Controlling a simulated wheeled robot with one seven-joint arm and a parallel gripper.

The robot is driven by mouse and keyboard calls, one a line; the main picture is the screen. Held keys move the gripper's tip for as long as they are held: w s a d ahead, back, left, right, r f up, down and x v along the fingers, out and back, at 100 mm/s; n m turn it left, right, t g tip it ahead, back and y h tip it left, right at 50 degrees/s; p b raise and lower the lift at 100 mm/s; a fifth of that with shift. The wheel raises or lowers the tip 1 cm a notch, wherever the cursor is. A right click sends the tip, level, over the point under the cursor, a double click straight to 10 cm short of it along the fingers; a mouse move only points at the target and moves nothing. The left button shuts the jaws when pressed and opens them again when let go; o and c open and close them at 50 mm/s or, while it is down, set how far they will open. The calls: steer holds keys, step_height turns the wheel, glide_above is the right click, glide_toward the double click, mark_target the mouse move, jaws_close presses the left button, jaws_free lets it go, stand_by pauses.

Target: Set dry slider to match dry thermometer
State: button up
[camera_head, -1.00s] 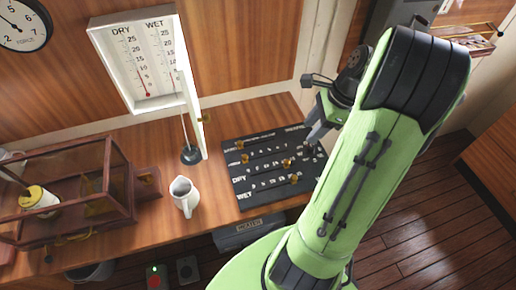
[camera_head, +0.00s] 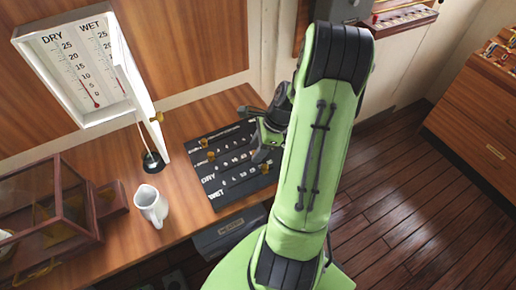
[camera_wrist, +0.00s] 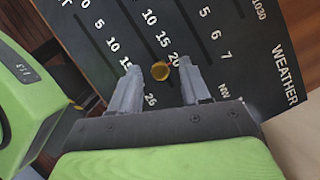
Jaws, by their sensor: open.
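The thermometer box (camera_head: 70,118) is white and hangs on the wall at upper left in the head view. Its dry thermometer (camera_head: 82,72) has a scale marked DRY; the red level is too small to read. The black slider panel (camera_head: 222,190) lies on the wooden desk, with rows of white numbers and brass knobs. My gripper (camera_wrist: 160,72) is open above the panel. In the wrist view a brass knob (camera_wrist: 160,71) shows between the fingertips, close to the numbers 15 and 20. I cannot tell its row for certain or whether a finger touches it.
A white jug (camera_head: 151,205) stands on the desk left of the panel. The box's open door (camera_head: 143,103) stands out near the panel's left side. A glazed wooden case (camera_head: 62,205) is at far left. Open floor lies to the right.

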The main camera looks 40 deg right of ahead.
jaws_close()
steer(key=shift+a, duration=0.1)
steer(key=a, duration=0.2)
steer(key=w+a, duration=0.1)
steer(key=a+p, duration=0.1)
steer(key=a, duration=0.1)
steer(key=shift+w+a+r, duration=0.1)
steer(key=shift+w+a, duration=0.25)
steer(key=shift+w, duration=0.05)
steer(key=shift+d, duration=0.1)
jaws_free()
